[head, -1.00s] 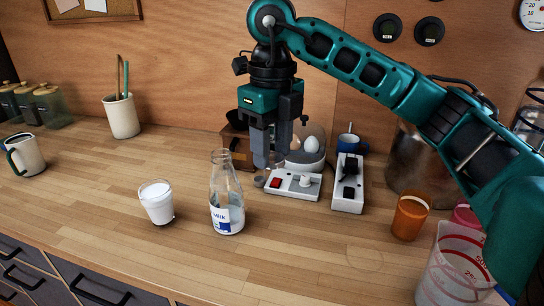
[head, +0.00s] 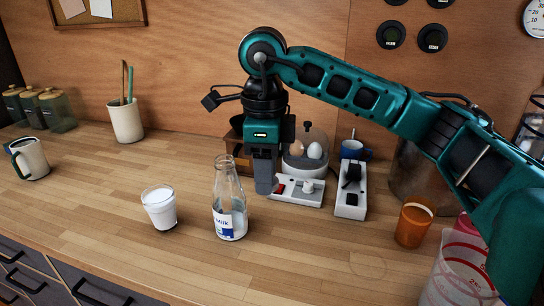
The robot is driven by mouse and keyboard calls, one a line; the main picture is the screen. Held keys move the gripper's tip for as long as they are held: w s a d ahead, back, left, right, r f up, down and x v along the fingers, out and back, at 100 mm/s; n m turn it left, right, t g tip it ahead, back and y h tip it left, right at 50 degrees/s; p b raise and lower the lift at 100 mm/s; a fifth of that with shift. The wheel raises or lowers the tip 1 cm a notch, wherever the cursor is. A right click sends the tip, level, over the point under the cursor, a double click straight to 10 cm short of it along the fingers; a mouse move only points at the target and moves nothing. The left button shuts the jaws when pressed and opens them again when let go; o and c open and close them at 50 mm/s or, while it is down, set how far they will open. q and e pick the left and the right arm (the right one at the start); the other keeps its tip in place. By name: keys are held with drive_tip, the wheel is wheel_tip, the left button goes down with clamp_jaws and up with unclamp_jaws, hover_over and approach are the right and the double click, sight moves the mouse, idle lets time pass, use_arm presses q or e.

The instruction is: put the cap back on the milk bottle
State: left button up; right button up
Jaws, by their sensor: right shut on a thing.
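The milk bottle (head: 229,207) is clear glass with a blue and white label. It stands upright on the wooden counter, with an open, uncovered mouth. My right gripper (head: 264,188) points down just behind and to the right of the bottle, its fingertips low over the counter in front of the egg cooker. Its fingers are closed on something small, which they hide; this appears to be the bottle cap. The gripper and bottle are apart. My left gripper is out of view.
A glass of milk (head: 160,207) stands left of the bottle. An orange cup (head: 413,223) stands right. The front counter is clear.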

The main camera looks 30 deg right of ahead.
drive_tip(key=f+n, duration=0.1)
drive_tip(key=n, duration=0.1)
drive_tip(key=a+f+n, duration=0.1)
drive_tip(key=n, duration=0.1)
drive_tip(key=f+n, duration=0.1)
drive_tip(key=n, duration=0.2)
drive_tip(key=shift+a+f, duration=0.1)
drive_tip(key=shift+a, duration=0.15)
drive_tip(key=a+f+n, duration=0.1)
drive_tip(key=f+n, duration=0.1)
drive_tip(key=n, duration=0.4)
drive_tip(key=s+a+f+n, duration=0.1)
drive_tip(key=f+n, duration=0.2)
drive_tip(key=n, duration=0.3)
drive_tip(key=a+f+n, duration=0.2)
drive_tip(key=f+n, duration=0.1)
drive_tip(key=n, duration=0.4)
drive_tip(key=shift+s+f, duration=0.1)
drive_tip(key=shift+s, duration=0.05)
